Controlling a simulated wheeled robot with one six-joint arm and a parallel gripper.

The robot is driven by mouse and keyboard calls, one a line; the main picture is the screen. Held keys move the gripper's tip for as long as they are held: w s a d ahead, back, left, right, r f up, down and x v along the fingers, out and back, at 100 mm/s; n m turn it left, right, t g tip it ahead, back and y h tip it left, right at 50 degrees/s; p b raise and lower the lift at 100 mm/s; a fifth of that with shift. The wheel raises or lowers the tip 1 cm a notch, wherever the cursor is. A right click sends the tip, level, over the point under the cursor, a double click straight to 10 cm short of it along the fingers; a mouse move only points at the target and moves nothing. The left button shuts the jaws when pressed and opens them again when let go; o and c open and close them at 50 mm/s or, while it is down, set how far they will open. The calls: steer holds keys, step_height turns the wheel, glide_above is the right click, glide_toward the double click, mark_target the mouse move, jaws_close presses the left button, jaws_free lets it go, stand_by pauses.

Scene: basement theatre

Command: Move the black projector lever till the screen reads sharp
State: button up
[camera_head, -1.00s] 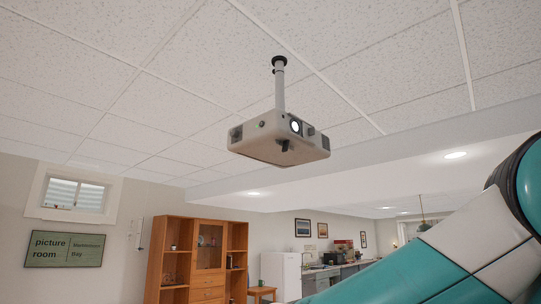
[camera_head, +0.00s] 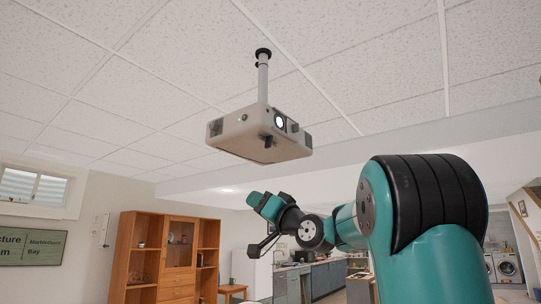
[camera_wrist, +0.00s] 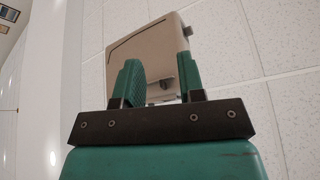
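The pale projector (camera_head: 245,133) hangs from the ceiling on a short pole, its lens lit white. The black lever (camera_head: 268,141) juts from the lower edge of its lens side. My gripper (camera_head: 257,200) is below the projector, apart from it. In the wrist view, its two green fingers (camera_wrist: 158,82) stand apart with a gap between them, empty. The projector (camera_wrist: 150,50) shows beyond the fingers. A small dark piece between them may be the lever, but I cannot tell for sure. The projection screen is not in view.
A wooden cabinet (camera_head: 165,255) stands at the back wall. A green sign (camera_head: 33,247) hangs at the left, partly cut off. A kitchen counter (camera_head: 320,275) is farther back. The air between my gripper and the projector looks clear.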

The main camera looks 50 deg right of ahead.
mark_target(270, 147)
steer(key=s+d+r+m+t+h, duration=0.1)
steer(key=s+d+r+t+h, duration=0.25)
steer(key=s+d+r, duration=0.4)
steer(key=p+x, duration=1.2)
steer(key=x, duration=0.4)
steer(key=shift+w+d+r+p, duration=0.1)
steer(key=shift+w+r+p, duration=0.1)
steer(key=shift+w+p, duration=0.35)
steer(key=shift+c, duration=0.4)
steer(key=shift+s+m, duration=0.1)
steer(key=shift+m, duration=0.2)
jaws_close()
